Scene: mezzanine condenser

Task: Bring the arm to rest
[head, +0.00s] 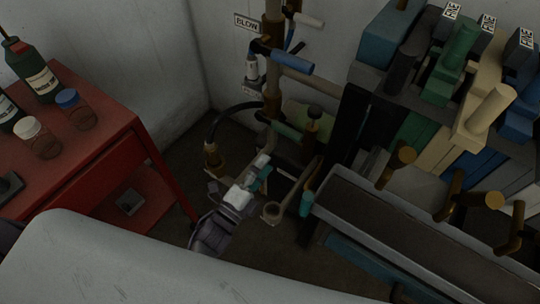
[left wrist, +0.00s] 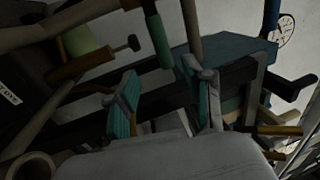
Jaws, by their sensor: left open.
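My left gripper (head: 262,172) is in the middle of the head view, low among the pipes and beside a brass cup-shaped fitting (head: 272,212). Its two fingers with teal pads stand apart in the left wrist view (left wrist: 165,100), with nothing held between them. Dark bars and a teal handle (left wrist: 158,40) show beyond the fingertips; whether the gripper touches any of them I cannot tell. My right gripper is in neither view.
A red cart (head: 110,145) with bottles and jars stands at the left. A vertical pipe (head: 272,85) carries a blue-handled valve (head: 285,60) beside a BLOW sign (head: 247,23). A long grey trough (head: 400,220) and coloured lever blocks crowd the right. Dark floor shows below the gripper.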

